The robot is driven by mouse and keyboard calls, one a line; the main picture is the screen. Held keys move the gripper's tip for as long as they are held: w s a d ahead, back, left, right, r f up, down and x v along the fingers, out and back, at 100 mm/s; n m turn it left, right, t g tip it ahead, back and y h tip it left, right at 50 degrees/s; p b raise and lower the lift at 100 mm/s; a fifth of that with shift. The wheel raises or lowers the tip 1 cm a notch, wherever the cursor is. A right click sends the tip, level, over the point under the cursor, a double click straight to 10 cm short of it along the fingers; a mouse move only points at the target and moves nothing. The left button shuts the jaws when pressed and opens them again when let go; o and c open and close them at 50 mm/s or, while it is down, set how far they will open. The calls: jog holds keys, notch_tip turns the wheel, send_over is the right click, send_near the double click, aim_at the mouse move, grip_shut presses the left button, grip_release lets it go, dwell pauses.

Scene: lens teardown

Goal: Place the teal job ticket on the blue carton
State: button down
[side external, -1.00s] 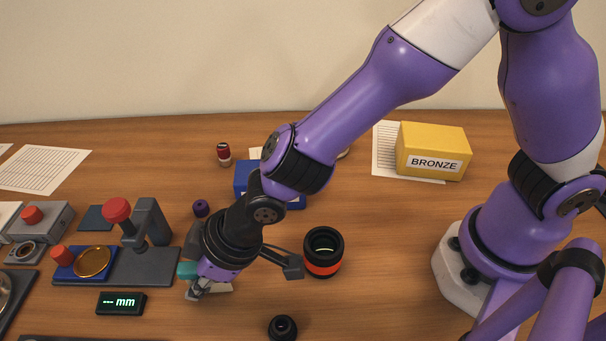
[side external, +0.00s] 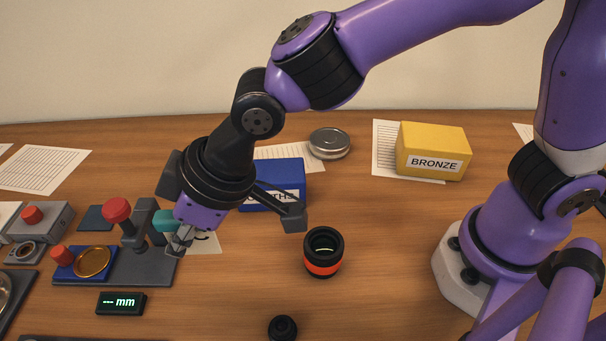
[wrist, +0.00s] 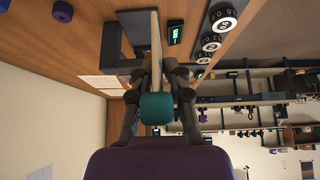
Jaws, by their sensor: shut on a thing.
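My gripper (side external: 180,238) is shut on the teal job ticket, a pale card with a teal block (side external: 165,221) on it. The ticket is raised above the bench, in front and to the left of the blue carton. In the wrist view, the teal block (wrist: 156,108) sits between the fingers (wrist: 157,75), and the pale card shows nearly edge-on beyond them. The blue carton (side external: 285,172) stands behind my gripper, to its right, with a white label partly hidden by my gripper.
A press with a red knob (side external: 117,209) stands close to the left of the ticket. A black lens with an orange ring (side external: 323,262) stands to the right, before the carton. A yellow BRONZE carton (side external: 432,155) and a round tin (side external: 329,142) are farther back.

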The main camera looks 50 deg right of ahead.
jog(key=d+r+m+t+h, duration=0.1)
jog(key=d+r+m+h, duration=0.1)
jog(key=d+r+m, duration=0.55)
jog(key=n, duration=0.3)
send_over(264, 169)
jog(key=f, duration=0.5)
jog(key=shift+s+a+f, duration=0.15)
jog(key=shift+s+f, duration=0.1)
jog(key=shift+f, duration=0.05)
jog(key=shift+w+f, duration=0.15)
jog(key=shift+w, duration=0.05)
jog(key=shift+d+f, duration=0.25)
jog(key=shift+f, duration=1.8)
jog(key=shift+f, duration=0.1)
jog(key=c, duration=0.8)
grip_release()
